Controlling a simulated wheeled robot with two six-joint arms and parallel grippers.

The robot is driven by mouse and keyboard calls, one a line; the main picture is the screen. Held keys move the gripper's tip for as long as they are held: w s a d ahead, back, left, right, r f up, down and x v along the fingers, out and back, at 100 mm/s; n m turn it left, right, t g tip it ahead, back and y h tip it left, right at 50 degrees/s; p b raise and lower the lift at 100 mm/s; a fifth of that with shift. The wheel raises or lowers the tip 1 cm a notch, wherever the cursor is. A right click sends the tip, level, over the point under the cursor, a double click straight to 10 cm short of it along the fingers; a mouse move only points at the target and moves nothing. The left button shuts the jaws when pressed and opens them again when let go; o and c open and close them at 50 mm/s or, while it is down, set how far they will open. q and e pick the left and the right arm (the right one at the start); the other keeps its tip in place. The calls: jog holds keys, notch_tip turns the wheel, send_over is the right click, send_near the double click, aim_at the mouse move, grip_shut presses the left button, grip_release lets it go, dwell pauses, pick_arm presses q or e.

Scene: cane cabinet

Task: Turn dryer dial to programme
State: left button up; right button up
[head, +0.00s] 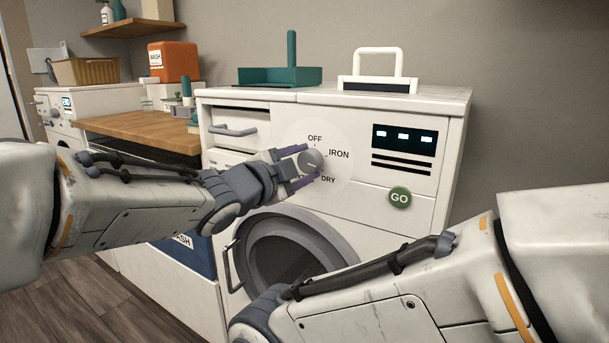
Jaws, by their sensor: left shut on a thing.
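The white dryer (400,205) stands in front of me. Its round grey dial (311,160) sits on the upper front panel, with the labels OFF, IRON and DRY around it; a label at lower left is partly hidden by my gripper. My left gripper (308,165) reaches in from the left, with one purple finger above and one below the dial, and is shut on it. The exact pointing of the dial is too small to tell. My right arm crosses the lower right; its gripper is not in view.
The round dryer door (290,250) is below. A teal tray (280,76) and a white handled item (378,72) stand on top. A wooden counter (140,130) lies left.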

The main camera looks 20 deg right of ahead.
pick_arm(q)
jog(key=shift+w+a+m+b, duration=0.1)
jog(key=shift+m+b, duration=0.55)
jog(key=shift+m, duration=0.25)
jog(key=o, duration=1.3)
jog(key=shift+o, duration=0.3)
jog(key=p+v, duration=0.2)
jog(key=v, duration=0.8)
jog(key=shift+s, duration=0.2)
